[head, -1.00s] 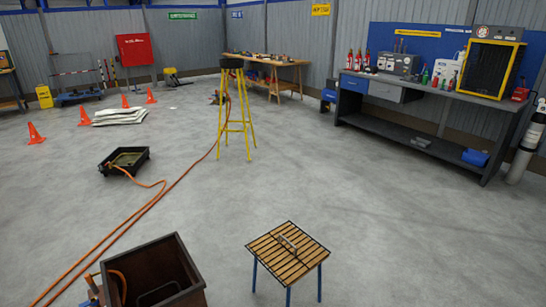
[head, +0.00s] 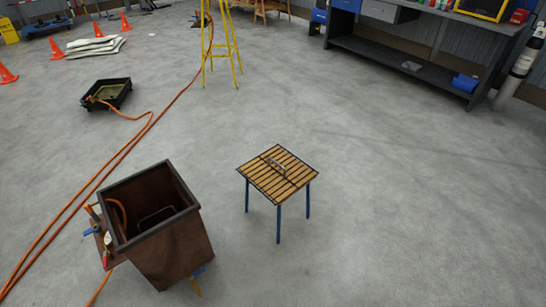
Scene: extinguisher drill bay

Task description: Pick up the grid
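The grid (head: 262,182) is a square panel of wooden-looking slats with a dark frame. A small metal handle (head: 276,166) stands up near its middle. The grid lies flat on top of a low stand with blue legs (head: 279,222), in the middle of the head view. Neither of my grippers is in view.
An open rusty brown metal box (head: 165,245) stands on the floor left of the stand, with an orange hose (head: 122,152) nearby. A black tray (head: 107,93), yellow-legged stool (head: 238,66) and workbench (head: 400,62) are farther back. Floor right of the stand is clear.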

